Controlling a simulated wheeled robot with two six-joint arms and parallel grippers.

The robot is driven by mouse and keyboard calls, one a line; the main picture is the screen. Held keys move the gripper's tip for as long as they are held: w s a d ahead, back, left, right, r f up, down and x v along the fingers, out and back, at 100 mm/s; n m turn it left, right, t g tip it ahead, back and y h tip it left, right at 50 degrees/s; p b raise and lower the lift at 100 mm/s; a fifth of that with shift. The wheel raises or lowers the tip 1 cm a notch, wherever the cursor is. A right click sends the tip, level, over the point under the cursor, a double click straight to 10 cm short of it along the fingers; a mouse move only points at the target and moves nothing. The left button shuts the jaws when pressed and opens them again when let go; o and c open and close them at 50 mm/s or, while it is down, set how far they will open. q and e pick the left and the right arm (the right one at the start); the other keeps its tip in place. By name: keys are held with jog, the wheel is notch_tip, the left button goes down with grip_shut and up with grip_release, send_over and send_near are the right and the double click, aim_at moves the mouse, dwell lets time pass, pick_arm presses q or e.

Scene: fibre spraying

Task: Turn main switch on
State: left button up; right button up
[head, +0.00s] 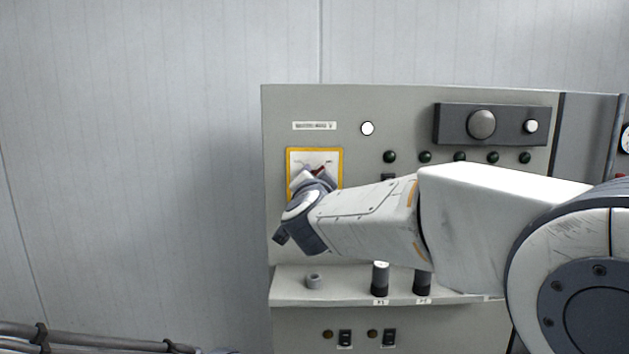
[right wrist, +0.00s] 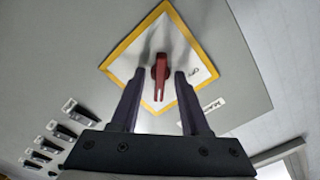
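The main switch is a red handle (right wrist: 160,76) on a white plate with a yellow border (right wrist: 127,37), which also shows in the head view (head: 290,152). In the head view only a bit of the red handle (head: 320,169) shows; my right gripper and wrist hide the rest. My right gripper (right wrist: 159,76) is at the plate. Its two dark fingers are apart, one on each side of the red handle, with a visible gap on both sides. My left gripper is not in view.
The grey control panel (head: 280,110) carries green buttons (head: 425,157), a white round lamp (head: 367,128) and a dark box with a knob (head: 482,124). A ledge (head: 345,290) with black knobs (head: 380,280) juts out below my right arm. The wall at left is bare.

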jog(key=s+b, duration=0.2)
jog(key=s, duration=0.8)
jog(key=shift+s, duration=0.2)
